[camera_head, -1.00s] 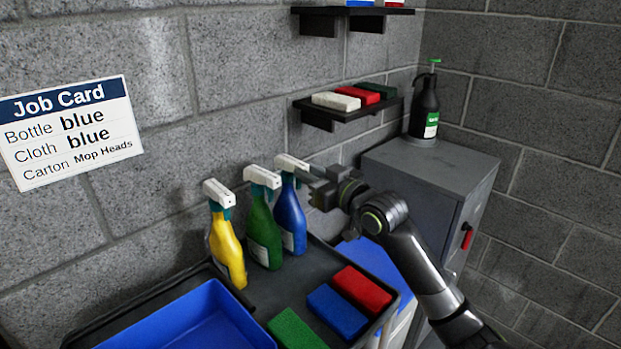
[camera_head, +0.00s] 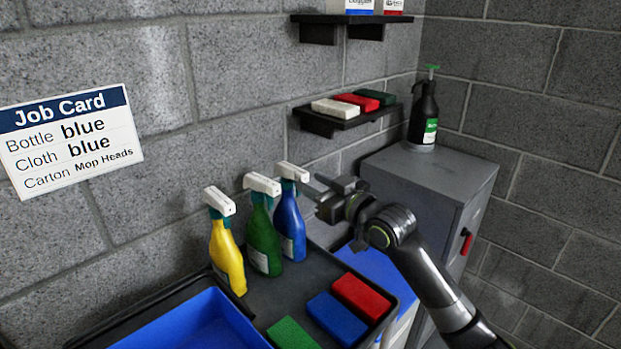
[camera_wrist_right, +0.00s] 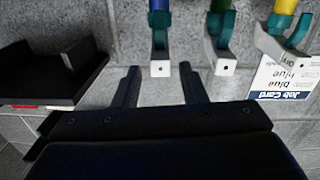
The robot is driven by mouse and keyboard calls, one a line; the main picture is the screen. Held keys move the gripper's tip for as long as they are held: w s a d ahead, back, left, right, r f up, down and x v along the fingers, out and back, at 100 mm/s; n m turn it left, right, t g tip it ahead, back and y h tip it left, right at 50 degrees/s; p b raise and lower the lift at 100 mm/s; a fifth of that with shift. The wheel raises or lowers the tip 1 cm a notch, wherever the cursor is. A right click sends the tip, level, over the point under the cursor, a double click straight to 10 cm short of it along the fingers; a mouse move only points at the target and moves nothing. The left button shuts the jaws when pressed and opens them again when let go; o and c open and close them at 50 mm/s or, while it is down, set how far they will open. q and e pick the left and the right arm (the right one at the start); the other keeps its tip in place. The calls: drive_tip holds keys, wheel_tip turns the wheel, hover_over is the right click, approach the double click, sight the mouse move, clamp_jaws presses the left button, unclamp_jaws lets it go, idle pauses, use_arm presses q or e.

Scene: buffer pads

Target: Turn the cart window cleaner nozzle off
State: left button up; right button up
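Three spray bottles with white heads and teal triggers stand in a row on the dark cart top: yellow (camera_head: 227,258), green (camera_head: 263,241) and blue (camera_head: 289,226). I cannot read which is the window cleaner. My right gripper (camera_head: 317,188) is open and empty, just right of the blue bottle's white nozzle (camera_head: 292,172), apparently apart from it. The right wrist view is upside down; the open fingers (camera_wrist_right: 160,86) have the blue bottle's nozzle (camera_wrist_right: 160,69) beyond their gap. The green bottle's nozzle (camera_wrist_right: 225,67) is beside it. My left gripper is out of view.
A blue tray (camera_head: 247,330) and green, blue (camera_head: 337,318) and red (camera_head: 361,297) pads lie on the cart in front of the bottles. A wall shelf (camera_head: 325,122) with pads hangs above right. A grey cabinet (camera_head: 425,175) carries a black sprayer (camera_head: 424,115).

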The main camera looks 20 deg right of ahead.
drive_tip(key=p+v, duration=0.2)
drive_tip(key=v, duration=0.3)
drive_tip(key=shift+s, duration=0.15)
idle(0.5)
